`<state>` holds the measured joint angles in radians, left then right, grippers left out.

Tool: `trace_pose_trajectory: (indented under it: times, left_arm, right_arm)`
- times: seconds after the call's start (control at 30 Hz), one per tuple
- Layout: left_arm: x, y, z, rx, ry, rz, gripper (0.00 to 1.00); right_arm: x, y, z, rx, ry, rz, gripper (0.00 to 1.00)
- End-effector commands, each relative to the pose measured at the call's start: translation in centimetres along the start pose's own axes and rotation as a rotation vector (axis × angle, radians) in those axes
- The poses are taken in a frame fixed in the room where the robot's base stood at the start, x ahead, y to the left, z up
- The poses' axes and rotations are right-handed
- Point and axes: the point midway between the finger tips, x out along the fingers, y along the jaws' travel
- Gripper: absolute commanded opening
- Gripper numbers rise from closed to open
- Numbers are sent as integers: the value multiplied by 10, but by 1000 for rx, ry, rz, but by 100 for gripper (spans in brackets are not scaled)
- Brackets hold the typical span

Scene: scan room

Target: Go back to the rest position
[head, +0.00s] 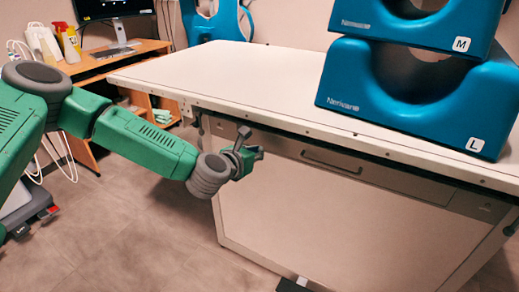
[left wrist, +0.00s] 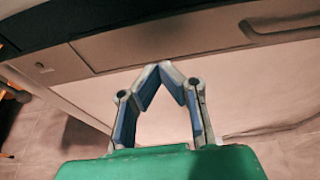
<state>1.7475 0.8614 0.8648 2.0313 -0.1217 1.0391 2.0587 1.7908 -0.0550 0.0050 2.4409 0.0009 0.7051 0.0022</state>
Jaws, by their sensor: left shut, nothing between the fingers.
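My left arm comes in from the left in the head view, and its gripper (head: 250,155) is in front of the white table's (head: 230,72) side, a little below the tabletop edge. In the left wrist view the left gripper (left wrist: 172,68) has its fingertips together with nothing between them. The cabinet front under the table (left wrist: 260,90) lies beyond the fingers.
Two blue head supports, marked M (head: 415,22) and L (head: 400,95), are stacked at the table's right. A drawer handle (head: 330,162) is on the cabinet front. A wooden desk (head: 95,65) with a monitor (head: 112,8) stands behind left.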

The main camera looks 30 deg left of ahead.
Motion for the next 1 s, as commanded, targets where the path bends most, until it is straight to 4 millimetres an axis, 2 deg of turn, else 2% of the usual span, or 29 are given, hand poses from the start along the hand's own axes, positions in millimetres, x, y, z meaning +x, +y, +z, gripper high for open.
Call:
trace_pose_trajectory:
  times: [0.2, 0.4, 0.53, 0.73, 0.87, 0.97, 1.0]
  left_arm:
    - [-38, -3, 2, 2, 1, -1, 0]
    - [-67, -2, 1, 0, 1, -2, 0]
    - [-75, -1, 0, 0, 0, -1, 0]
    - [-77, -3, -2, 11, 4, -6, 0]
    - [-83, -31, -23, 155, 59, -77, 0]
    - [-98, -70, -63, 423, 141, -207, 0]
    - [-109, -87, -84, 564, 176, -280, 0]
  right_arm:
    - [-8, 0, 0, 0, -1, 0, 40]
    - [-13, 0, 0, 1, -1, 0, 40]
    - [-14, 0, 0, 1, -2, 0, 40]
    - [-14, 0, 0, 0, -2, 0, 40]
    - [-16, 0, 0, 0, -2, 0, 40]
    - [-20, 0, 0, 0, -2, 0, 40]
    - [-22, 0, 0, 0, -2, 0, 40]
